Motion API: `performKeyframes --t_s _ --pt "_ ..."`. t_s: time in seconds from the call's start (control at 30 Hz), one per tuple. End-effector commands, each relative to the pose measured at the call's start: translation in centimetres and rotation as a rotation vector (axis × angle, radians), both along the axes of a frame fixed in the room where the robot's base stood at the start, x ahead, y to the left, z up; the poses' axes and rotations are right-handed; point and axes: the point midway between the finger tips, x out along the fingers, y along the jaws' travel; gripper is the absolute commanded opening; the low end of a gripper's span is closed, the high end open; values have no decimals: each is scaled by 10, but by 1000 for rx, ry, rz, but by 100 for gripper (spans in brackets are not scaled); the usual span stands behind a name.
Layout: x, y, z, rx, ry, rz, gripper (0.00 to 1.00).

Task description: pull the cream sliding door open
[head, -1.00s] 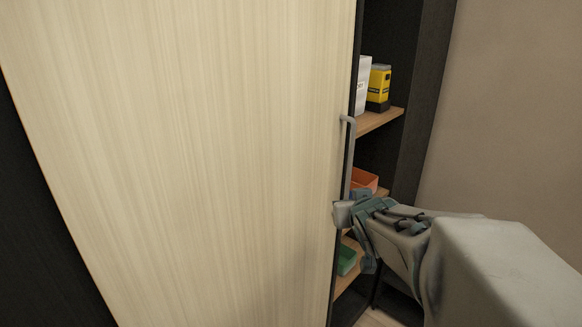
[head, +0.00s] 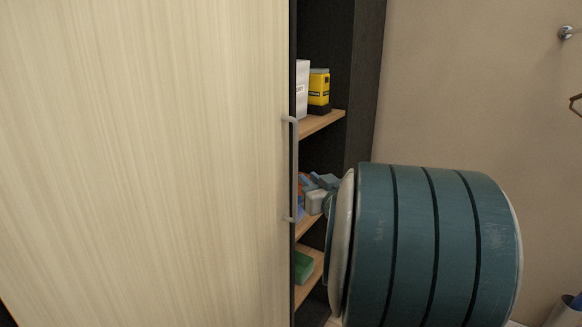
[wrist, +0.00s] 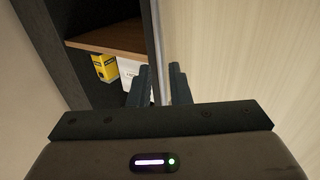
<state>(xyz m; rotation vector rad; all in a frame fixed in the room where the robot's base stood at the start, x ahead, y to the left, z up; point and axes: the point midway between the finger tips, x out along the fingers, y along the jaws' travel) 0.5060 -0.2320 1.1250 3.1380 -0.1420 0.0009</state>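The cream sliding door (head: 150,160) fills the left of the head view, and it is on the right in the wrist view (wrist: 240,50). A shelf opening shows beside its right edge. A slim grey vertical bar handle (head: 294,165) is mounted near that edge. My gripper (head: 312,195) is at the lower part of the handle, just to its right, partly hidden by my arm. I cannot tell whether either finger touches the handle.
The shelves (head: 325,121) hold a yellow and black box (head: 319,92), a white box (head: 302,90) and a green item (head: 304,267). A dark cabinet side panel (head: 365,80) stands right of the opening. A beige wall (head: 470,100) lies beyond.

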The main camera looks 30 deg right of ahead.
Motion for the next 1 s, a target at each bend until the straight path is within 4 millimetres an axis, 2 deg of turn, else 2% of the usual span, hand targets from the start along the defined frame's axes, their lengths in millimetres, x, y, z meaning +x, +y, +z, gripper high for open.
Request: performKeyframes --t_s 0.03,0.2,0.43,0.6,0.9,0.97,1.0 --pt "12 0 -1 1 3 2 17" --pt "45 -4 1 0 1 1 17" --pt "78 -7 0 0 2 0 17" --pt "89 -8 0 0 1 -1 17" --pt "91 -8 0 0 0 -2 17" --pt "90 -8 0 0 0 -2 0" --pt "90 -8 0 0 0 -2 0"
